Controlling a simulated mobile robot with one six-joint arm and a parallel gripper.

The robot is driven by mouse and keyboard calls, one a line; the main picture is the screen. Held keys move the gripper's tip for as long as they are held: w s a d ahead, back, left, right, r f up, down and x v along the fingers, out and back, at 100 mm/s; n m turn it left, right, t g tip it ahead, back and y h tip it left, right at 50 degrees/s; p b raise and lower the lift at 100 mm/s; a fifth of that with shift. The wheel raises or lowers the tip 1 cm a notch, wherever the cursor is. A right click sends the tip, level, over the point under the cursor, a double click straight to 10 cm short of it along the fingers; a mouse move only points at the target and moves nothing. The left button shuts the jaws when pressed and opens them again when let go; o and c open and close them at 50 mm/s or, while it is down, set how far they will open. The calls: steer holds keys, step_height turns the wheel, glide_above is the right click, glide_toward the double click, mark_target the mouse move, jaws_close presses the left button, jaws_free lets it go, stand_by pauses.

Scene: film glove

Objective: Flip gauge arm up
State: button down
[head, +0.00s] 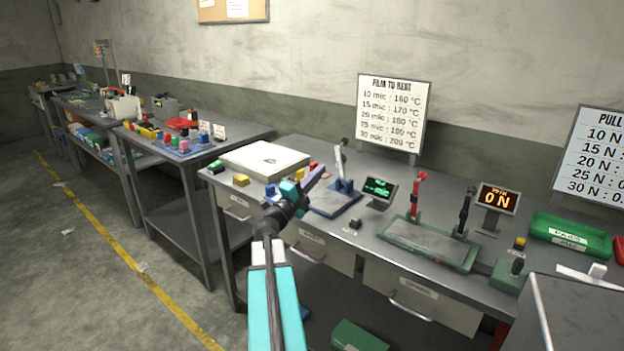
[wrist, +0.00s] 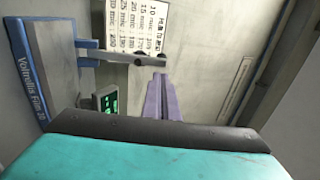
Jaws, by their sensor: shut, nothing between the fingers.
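The thickness gauge has a blue base (head: 332,202) on the bench and a grey arm (head: 341,164) with a dark knob at its top. The arm stands about upright in the head view. In the wrist view, which is turned sideways, the blue base (wrist: 35,70) is at left and the arm (wrist: 112,57) runs out to the right from it. My gripper (head: 318,173) has purple fingers, shut and empty, just left of the gauge arm. The fingertips (wrist: 158,80) look apart from the arm in the wrist view.
A green-lit display (head: 379,188) stands right of the gauge. A green-framed plate (head: 430,245) with a red lever (head: 418,192) is further right. A white box (head: 264,159) and small coloured blocks lie at left. A temperature sign (head: 393,112) stands behind.

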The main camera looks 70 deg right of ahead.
mark_target(337, 149)
steer(key=shift+p+x, duration=0.75)
steer(key=shift+x, duration=3.2)
steer(key=shift+r+b+x, duration=0.25)
steer(key=shift+b+x, duration=0.15)
steer(key=shift+x, duration=0.9)
steer(key=shift+a+r, duration=0.1)
steer(key=shift+r, duration=0.1)
steer(key=r+b+v, duration=0.1)
steer(key=b+v, duration=0.1)
steer(key=v, duration=1.2)
steer(key=shift+a+r, duration=0.25)
steer(key=shift+a, duration=0.1)
steer(key=shift+w, duration=0.2)
